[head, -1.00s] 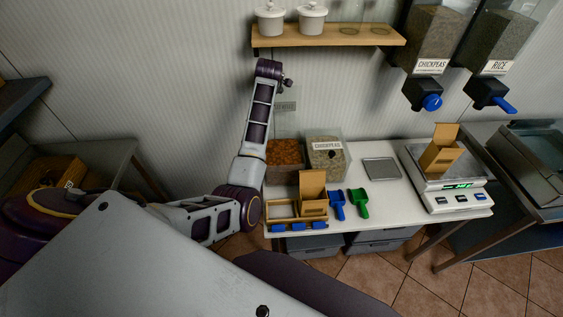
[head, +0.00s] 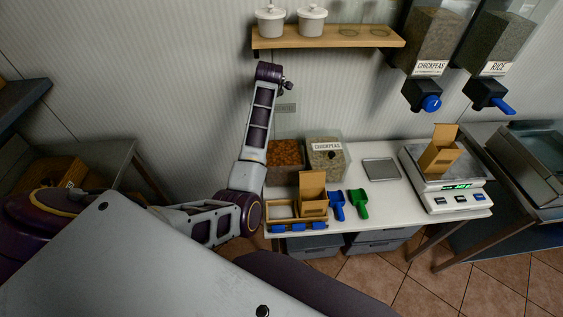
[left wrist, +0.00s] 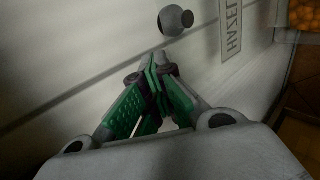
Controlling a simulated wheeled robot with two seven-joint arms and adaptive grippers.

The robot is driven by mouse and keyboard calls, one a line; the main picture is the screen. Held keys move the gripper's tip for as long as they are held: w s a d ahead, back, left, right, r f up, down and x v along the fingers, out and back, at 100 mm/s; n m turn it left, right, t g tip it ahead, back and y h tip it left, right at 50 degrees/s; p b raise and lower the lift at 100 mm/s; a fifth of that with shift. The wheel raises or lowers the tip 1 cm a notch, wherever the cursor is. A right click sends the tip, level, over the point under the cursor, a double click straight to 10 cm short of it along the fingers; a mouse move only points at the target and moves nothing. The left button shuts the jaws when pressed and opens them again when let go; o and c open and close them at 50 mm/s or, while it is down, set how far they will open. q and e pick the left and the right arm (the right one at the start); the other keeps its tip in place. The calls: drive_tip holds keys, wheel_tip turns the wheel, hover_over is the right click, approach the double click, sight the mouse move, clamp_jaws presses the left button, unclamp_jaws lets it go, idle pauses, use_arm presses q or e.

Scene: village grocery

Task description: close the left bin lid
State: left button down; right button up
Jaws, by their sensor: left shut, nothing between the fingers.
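The left bin (head: 285,157) holds reddish-brown contents at the back left of the white counter. Its clear lid stands raised; its small grey label (head: 286,107) shows faintly above the bin in the head view. In the left wrist view the lid label (left wrist: 231,28) reads "HAZEL", and a round grey and black knob (left wrist: 175,20) is beside it. My left gripper (left wrist: 153,66) has green fingers, which are together and empty, apart from the knob in the picture. In the head view my left arm reaches up left of the lid, and the fingers cannot be made out. My right gripper is not in view.
The chickpeas bin (head: 326,157) stands right of the left bin with its lid down. A wooden shelf (head: 330,37) with white jars hangs above. A cardboard box (head: 312,190), blue scoop (head: 338,203) and green scoop (head: 358,202) are in front. A scale (head: 440,178) stands at right.

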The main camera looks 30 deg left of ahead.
use_arm(q)
drive_tip(key=shift+s+d+f+p, duration=0.3)
drive_tip(key=shift+s+d+f, duration=0.6)
drive_tip(key=shift+s+f, duration=0.15)
drive_tip(key=shift+s+d+r, duration=0.15)
drive_tip(key=shift+s+d, duration=0.2)
drive_tip(key=shift+s, duration=0.35)
drive_tip(key=shift+s+d+r, duration=0.15)
drive_tip(key=shift+s+d, duration=0.15)
drive_tip(key=shift+s, duration=0.35)
drive_tip(key=shift+s, duration=0.1)
